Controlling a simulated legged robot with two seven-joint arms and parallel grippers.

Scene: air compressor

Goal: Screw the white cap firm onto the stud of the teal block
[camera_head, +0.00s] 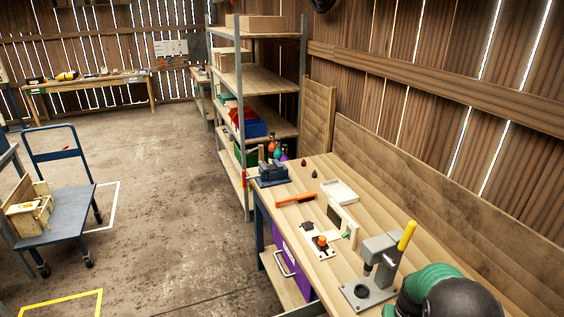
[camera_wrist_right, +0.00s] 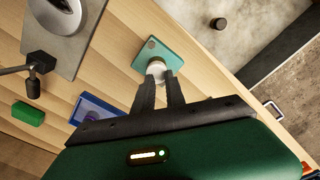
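In the right wrist view, a flat teal block (camera_wrist_right: 152,50) with a small hole near its far corner lies on the wooden bench. The white cap (camera_wrist_right: 157,68) is at the near side of the block, between my right fingertips. My right gripper (camera_wrist_right: 161,79) is nearly closed, with its dark fingers on both sides of the cap. The fingers hide part of the cap, and the stud is not visible. I cannot make out the teal block or cap in the head view. My left gripper is in neither view.
The bench (camera_head: 285,217) runs along the wooden wall. On it are a grey press (camera_head: 369,286) with a yellow handle, a white tray (camera_head: 341,191), an orange bar (camera_head: 296,198) and a blue vise (camera_head: 272,174). A green block (camera_wrist_right: 28,114) and blue tray (camera_wrist_right: 92,108) lie near my right gripper.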

